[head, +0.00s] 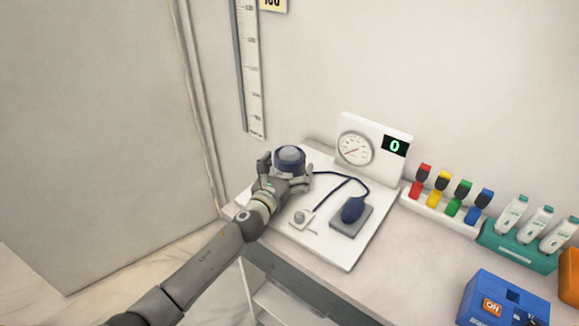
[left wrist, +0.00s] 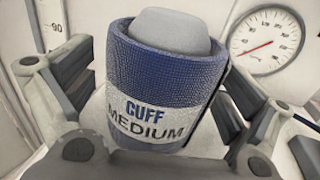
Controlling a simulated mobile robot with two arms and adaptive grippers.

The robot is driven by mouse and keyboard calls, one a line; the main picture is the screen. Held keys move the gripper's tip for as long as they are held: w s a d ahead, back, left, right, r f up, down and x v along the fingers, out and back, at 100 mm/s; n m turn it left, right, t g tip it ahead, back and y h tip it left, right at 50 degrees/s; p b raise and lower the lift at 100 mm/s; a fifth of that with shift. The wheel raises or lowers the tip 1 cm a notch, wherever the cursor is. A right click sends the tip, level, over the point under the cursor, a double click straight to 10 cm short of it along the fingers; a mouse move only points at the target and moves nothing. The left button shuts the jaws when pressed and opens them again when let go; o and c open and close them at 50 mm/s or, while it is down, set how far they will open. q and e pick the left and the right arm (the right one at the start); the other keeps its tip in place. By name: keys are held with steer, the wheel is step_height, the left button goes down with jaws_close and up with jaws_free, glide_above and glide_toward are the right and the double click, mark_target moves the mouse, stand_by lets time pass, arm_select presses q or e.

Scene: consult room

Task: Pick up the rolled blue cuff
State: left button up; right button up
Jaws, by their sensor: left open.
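The rolled blue cuff (head: 290,158) stands at the back left of the white board (head: 334,249) on the counter. In the left wrist view the cuff (left wrist: 163,80) is close and upright, with a white label reading "CUFF MEDIUM" and a grey core showing at its top. My left gripper (head: 285,171) is open, with one finger on each side of the cuff. In the left wrist view, gaps show between the fingers and the cuff. My gripper hides the cuff's lower part in the head view. My right gripper is not in view.
A gauge panel (head: 372,147) stands behind the board. A dark bulb (head: 353,209) rests on a grey pad, joined by a tube. To the right are a rack of coloured items (head: 440,214), a teal holder (head: 515,246) with white bottles and a blue box (head: 503,300).

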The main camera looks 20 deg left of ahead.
arm_select(q)
steer(key=shift+w, duration=0.5)
steer(key=shift+s, duration=0.1)
